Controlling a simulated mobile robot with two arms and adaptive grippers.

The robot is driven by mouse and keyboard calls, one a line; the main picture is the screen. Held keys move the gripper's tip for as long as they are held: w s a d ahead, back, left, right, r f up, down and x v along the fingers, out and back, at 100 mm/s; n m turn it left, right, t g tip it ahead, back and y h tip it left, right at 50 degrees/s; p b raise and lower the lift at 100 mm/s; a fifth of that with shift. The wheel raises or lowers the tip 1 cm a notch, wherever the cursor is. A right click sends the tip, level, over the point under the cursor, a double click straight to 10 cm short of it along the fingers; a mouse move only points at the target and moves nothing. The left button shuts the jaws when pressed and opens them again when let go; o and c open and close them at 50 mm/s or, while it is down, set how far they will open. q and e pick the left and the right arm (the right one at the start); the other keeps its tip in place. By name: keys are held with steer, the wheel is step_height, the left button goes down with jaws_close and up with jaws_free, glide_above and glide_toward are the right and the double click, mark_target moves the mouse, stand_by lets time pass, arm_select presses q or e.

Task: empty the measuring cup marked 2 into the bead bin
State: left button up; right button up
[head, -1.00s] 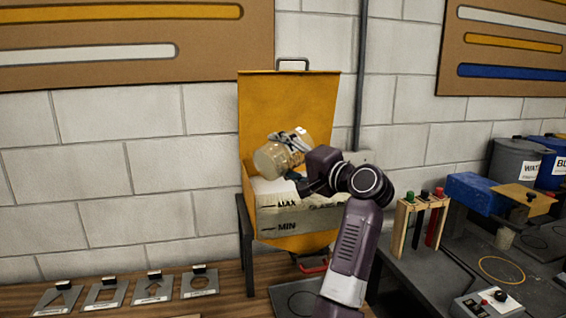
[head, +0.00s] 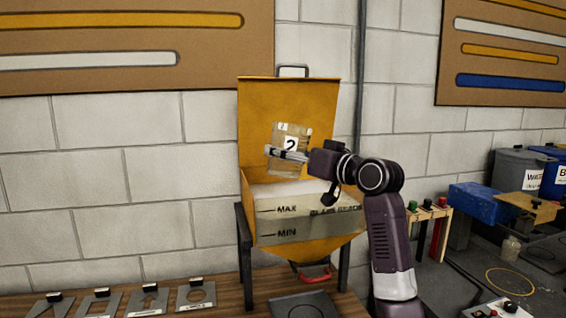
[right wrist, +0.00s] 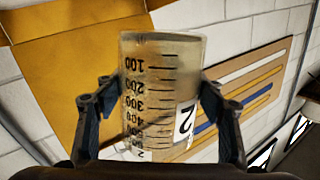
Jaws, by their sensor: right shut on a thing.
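The clear measuring cup with a white "2" label (head: 291,165) is close to upright, slightly tilted, above the open yellow bead bin (head: 300,243). My right gripper (head: 290,155) is shut around the cup's side. In the right wrist view, the cup (right wrist: 160,95) sits between both fingers (right wrist: 163,105), its scale upside down in the picture. The cup looks see-through; I cannot tell whether any beads are left in it. The bin has a window with MAX and MIN lines and pale contents. My left gripper is not in view.
Several stencil plates (head: 98,297) lie on the wooden bench left of the bin. A red handle (head: 316,276) is under the bin. A rack with coloured-topped tools (head: 428,228), a blue block (head: 478,203) and grey and blue buckets (head: 518,167) stand on the right.

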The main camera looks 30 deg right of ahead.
mark_target(293, 149)
steer(key=shift+s+a+r+n, duration=0.15)
steer(key=shift+s+r+n, duration=0.25)
steer(key=shift+s, duration=0.25)
steer(key=shift+s+a+r+n, duration=0.1)
steer(key=shift+s+r+n, duration=0.15)
steer(key=shift+s+n, duration=0.4)
steer(key=shift+s+a+r+n, duration=0.15)
steer(key=shift+s+r+n, duration=0.2)
steer(key=shift+s, duration=0.35)
